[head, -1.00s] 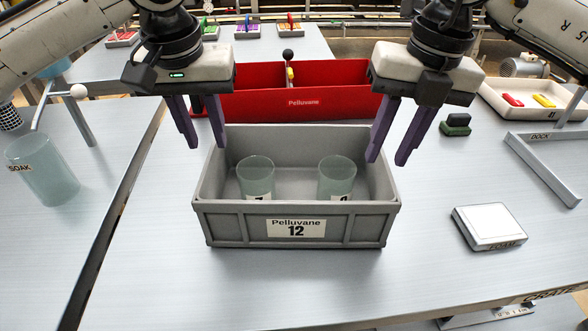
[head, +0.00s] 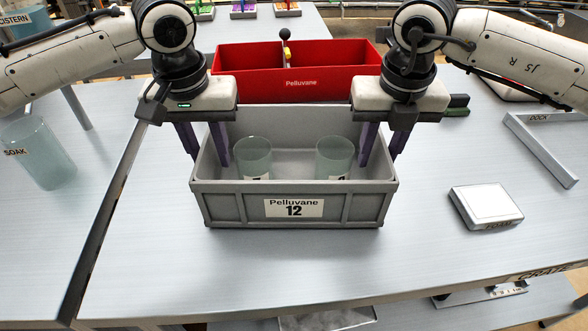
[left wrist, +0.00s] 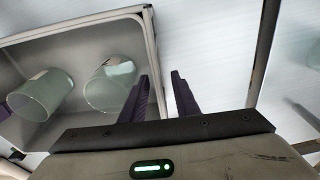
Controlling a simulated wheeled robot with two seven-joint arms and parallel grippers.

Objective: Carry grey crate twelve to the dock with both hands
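Grey crate twelve (head: 338,213), labelled "Pelluvane 12", stands level on the table in the head view and holds two clear cups (head: 253,156) (head: 333,156). My left gripper (head: 209,161) is open at the crate's left side wall, one finger inside and one outside. The left wrist view shows the crate's wall (left wrist: 153,45) between its spread fingers. My right gripper (head: 380,161) is open at the right side wall, its fingers likewise on either side. The dock (head: 543,150) is a grey angled frame marked "DOCK" on the table at right.
A red divided crate (head: 300,90) stands just behind the grey one. A flat white-topped pad (head: 486,205) lies between the crate and the dock. A "SOAK" beaker (head: 40,155) stands at left, beyond a gap in the tables. The table in front of the crate is clear.

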